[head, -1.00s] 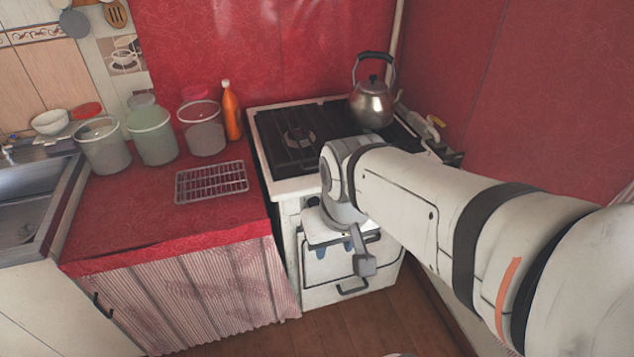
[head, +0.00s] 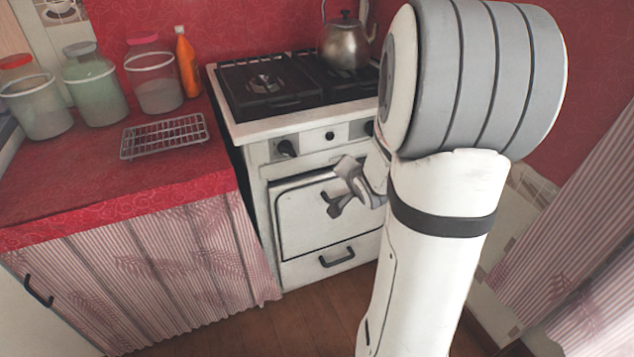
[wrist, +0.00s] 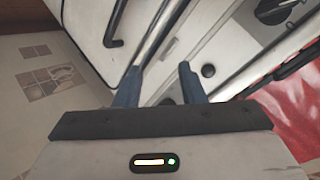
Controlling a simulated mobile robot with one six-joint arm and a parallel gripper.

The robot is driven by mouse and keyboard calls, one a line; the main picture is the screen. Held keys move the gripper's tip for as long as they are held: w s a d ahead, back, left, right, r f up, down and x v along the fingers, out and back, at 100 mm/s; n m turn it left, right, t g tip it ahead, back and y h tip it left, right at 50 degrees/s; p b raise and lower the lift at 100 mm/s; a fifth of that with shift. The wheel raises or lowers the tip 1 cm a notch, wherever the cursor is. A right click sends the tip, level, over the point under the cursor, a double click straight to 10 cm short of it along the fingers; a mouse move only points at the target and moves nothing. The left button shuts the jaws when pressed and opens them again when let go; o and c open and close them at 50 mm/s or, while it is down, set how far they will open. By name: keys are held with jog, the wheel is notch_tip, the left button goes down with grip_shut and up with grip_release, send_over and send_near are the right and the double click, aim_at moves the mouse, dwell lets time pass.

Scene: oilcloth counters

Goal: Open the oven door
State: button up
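The white oven door (head: 305,225) is on the front of the stove, below the control knobs, and looks closed. A pale metal bar (head: 297,180) runs along its top edge; it also shows in the wrist view (wrist: 172,27), slanting down toward my fingers. My gripper (wrist: 158,88) is open, with its two blue fingers apart. The bar's lower end is close to the fingers; I cannot tell whether they touch it. In the head view, my gripper (head: 345,190) is in front of the door's upper part. My arm hides the right side of the oven.
A dark handle (head: 337,257) sits low on the stove front. A kettle (head: 346,45) stands on the stovetop. The red counter (head: 90,195) on the left holds a wire rack (head: 164,136), jars and an orange bottle (head: 188,65). The wooden floor (head: 290,325) before the stove is clear.

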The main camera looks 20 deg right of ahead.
jog(key=w+d+f+m+t+y+b, duration=0.1)
jog(key=d+f+m+t+b, duration=0.2)
jog(key=f, duration=0.4)
jog(key=d+f+m+t+y+b, duration=0.1)
jog(key=d+f+m+b, duration=0.15)
jog(key=f+b, duration=0.45)
jog(key=shift+m+t, duration=0.3)
jog(key=shift+m, duration=0.05)
jog(key=shift+a+f+b+x, duration=0.1)
jog(key=shift+a+b+x, duration=0.15)
jog(key=shift+x, duration=1.05)
jog(key=shift+a+f+b+x, duration=0.1)
jog(key=shift+b+x, duration=0.2)
jog(key=shift+x, duration=1.05)
jog(key=shift+a+f+b+x, duration=0.2)
jog(key=shift+b+x, duration=0.1)
jog(key=shift+x, duration=1)
jog(key=shift+s+r, duration=0.1)
jog(key=shift+c, duration=0.5)
grip_shut()
